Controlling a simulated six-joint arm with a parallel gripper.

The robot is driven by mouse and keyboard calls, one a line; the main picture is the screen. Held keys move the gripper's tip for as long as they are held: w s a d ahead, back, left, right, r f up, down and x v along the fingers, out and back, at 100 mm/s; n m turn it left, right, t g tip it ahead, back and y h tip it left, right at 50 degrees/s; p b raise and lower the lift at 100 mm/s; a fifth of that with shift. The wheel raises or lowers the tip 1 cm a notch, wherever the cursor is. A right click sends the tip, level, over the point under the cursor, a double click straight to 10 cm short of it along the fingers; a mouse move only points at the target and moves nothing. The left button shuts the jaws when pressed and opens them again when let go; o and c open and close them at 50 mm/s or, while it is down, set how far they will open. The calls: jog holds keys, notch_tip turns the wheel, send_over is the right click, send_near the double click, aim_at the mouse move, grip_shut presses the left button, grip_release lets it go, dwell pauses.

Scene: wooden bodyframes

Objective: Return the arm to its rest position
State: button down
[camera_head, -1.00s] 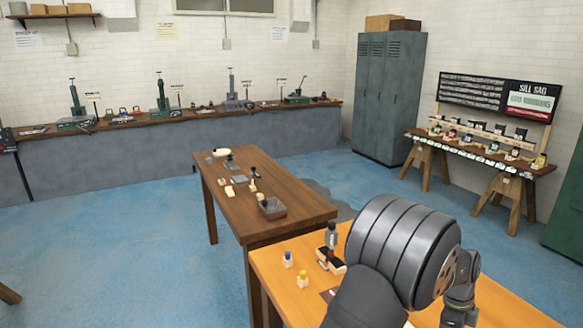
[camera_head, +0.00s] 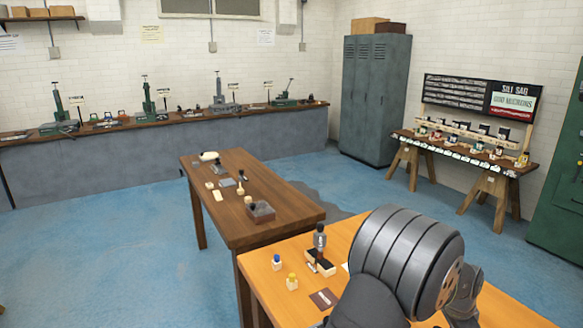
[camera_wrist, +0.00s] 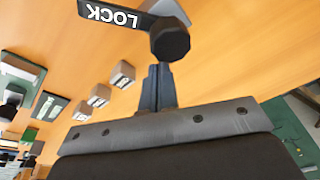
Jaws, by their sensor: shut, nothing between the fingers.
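My arm stands at the lower right of the head view, its large grey ribbed link over the orange bench (camera_head: 262,292). My gripper's fingers are hidden in that view. In the wrist view my gripper (camera_wrist: 158,88) shows as a narrow dark pair of fingers, shut with nothing held, beyond the grey bolted bar. A black knob (camera_wrist: 169,42) appears just past the fingertips, beside a black LOCK label (camera_wrist: 112,16). I cannot tell whether the fingers touch the knob.
On the bench are a blue-topped block (camera_head: 277,262), a yellow-topped block (camera_head: 292,282) and a dark-handled stamp (camera_head: 320,240) on a black pad. A brown table (camera_head: 235,225) with small items adjoins it. Lockers (camera_head: 375,100) and a display stand (camera_head: 465,150) are farther back. Blue floor is open at left.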

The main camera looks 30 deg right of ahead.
jog(key=d+n, duration=0.1)
jog(key=s+d+n+h, duration=0.1)
jog(key=n, duration=0.1)
jog(key=d+n, duration=0.1)
jog(key=n, duration=0.1)
jog(key=shift+s+f+t, duration=0.25)
jog(key=shift+f+t, duration=0.05)
jog(key=shift+f, duration=0.05)
jog(key=v, duration=0.9)
jog(key=shift+a+n, duration=0.2)
jog(key=shift+n, duration=0.1)
jog(key=x, duration=0.9)
jog(key=shift+d, duration=0.15)
jog(key=m, duration=0.1)
jog(key=a+m, duration=0.1)
jog(key=w+a+m, duration=0.1)
jog(key=m, duration=0.1)
jog(key=shift+w+r+y, duration=0.1)
jog(key=shift+r+y, duration=0.15)
jog(key=shift+y, duration=0.05)
jog(key=shift+w+a+r+m+g+y, duration=0.25)
jog(key=shift+a+m, duration=0.3)
jog(key=shift+m, duration=0.4)
jog(key=shift+w+a+r+m+g+y, duration=0.15)
jog(key=shift+a+m+y, duration=0.25)
jog(key=shift+m, duration=0.6)
jog(key=shift+w+a+r+m+g+y, duration=0.2)
jog(key=shift+a+m, duration=0.45)
jog(key=shift+m, duration=0.3)
